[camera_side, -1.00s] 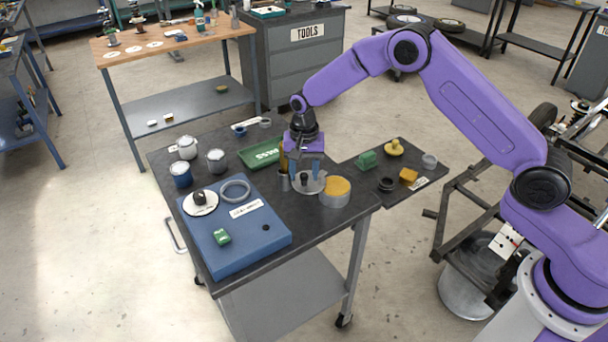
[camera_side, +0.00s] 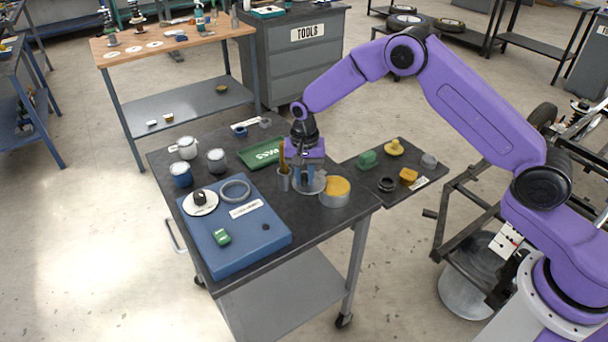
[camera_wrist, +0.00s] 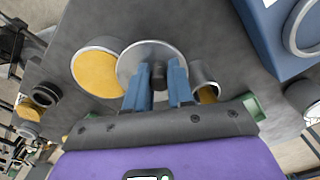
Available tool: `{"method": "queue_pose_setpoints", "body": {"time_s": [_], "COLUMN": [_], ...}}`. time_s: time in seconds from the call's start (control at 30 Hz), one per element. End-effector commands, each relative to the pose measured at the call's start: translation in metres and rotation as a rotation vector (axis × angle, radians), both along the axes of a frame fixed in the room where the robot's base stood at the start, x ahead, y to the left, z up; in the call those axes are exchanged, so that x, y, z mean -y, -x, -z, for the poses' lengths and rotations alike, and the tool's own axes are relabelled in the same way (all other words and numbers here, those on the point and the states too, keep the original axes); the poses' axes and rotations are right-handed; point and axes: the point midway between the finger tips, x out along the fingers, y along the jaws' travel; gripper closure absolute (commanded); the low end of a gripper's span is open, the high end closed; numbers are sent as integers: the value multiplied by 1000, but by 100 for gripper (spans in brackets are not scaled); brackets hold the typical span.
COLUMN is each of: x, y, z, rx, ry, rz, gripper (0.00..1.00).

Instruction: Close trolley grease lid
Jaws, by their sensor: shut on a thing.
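The grease lid (camera_side: 317,187) is a round grey metal disc with a dark knob (camera_wrist: 158,75). It lies flat on the trolley top, apparently still resting on it. My gripper (camera_side: 305,182) points down over the lid, its blue fingers shut on the knob; it also shows in the wrist view (camera_wrist: 158,85). The grease tin (camera_side: 335,194) is open, with yellow grease showing inside a metal rim. It stands just right of the lid in the side view, and left of it in the wrist view (camera_wrist: 97,70).
A metal cup (camera_side: 283,181) holding a brown-handled item stands close left of my gripper. A green tray (camera_side: 257,155) lies behind. A blue case (camera_side: 240,245) with a ring and green block fills the front left. A side shelf (camera_side: 372,199) holds small parts. Dark tabletop lies clear in front.

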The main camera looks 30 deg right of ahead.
Motion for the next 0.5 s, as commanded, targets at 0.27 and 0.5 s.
{"method": "queue_pose_setpoints", "body": {"time_s": [0.27,0.5], "x": [2,9], "y": [10,25], "z": [-1,-1], "rx": [-1,-1], "ry": [-1,-1], "rz": [-139,-352], "gripper": [100,100]}}
